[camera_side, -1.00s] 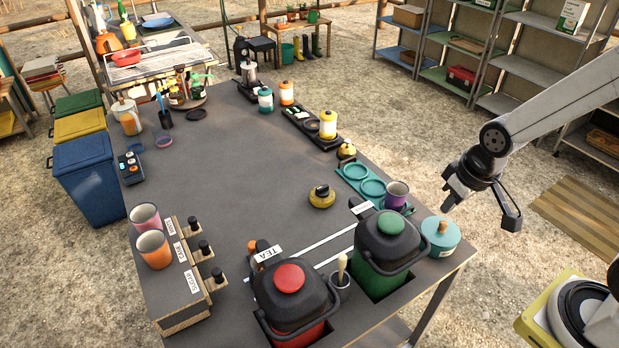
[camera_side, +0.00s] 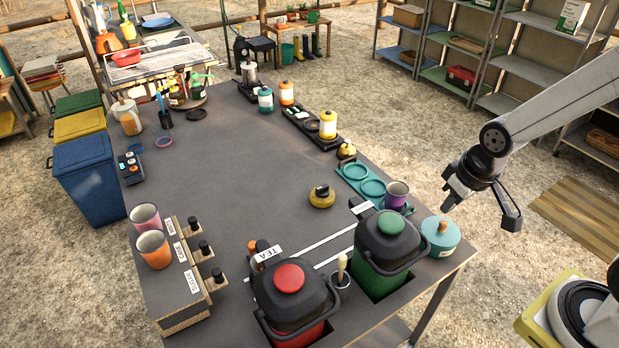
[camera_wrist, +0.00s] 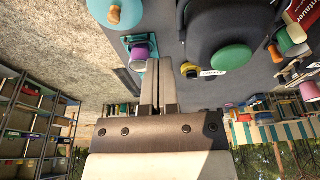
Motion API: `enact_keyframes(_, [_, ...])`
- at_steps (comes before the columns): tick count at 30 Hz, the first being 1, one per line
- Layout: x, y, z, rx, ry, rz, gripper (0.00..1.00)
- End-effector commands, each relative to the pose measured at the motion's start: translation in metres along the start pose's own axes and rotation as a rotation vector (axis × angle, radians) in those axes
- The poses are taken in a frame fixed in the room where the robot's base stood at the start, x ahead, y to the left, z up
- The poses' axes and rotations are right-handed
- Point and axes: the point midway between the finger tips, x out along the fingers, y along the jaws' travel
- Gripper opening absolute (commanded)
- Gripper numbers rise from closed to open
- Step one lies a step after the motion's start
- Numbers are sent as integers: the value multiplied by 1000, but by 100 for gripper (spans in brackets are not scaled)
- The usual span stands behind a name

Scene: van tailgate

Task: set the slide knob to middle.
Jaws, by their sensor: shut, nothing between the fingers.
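I cannot tell for sure which part is the slide knob. A small dark control box (camera_side: 130,168) with several round knobs lies at the table's left edge, too small to read. A labelled box (camera_side: 180,285) at the front left has black knobs (camera_side: 204,248) along its right side. A round yellow piece with a black top (camera_side: 321,197) sits mid-table. My gripper (camera_side: 449,204) is shut and empty, in the air right of the table, beyond the teal lidded pot. In the wrist view its fingers (camera_wrist: 159,64) lie side by side with nothing held.
A red-lidded jug (camera_side: 290,278) and a green-lidded jug (camera_side: 390,224) stand at the table's front. The teal pot (camera_side: 440,236) and a purple cup (camera_side: 396,196) are nearest my gripper. Canisters (camera_side: 328,124) line the right edge. The table's middle (camera_side: 235,170) is mostly clear.

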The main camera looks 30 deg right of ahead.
Motion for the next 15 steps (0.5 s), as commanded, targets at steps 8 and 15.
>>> enact_keyframes(8, [0,-2,-4,-7,-1,-1,49])
enact_keyframes(15, [6,-15,-34,-67,-19,-11,49])
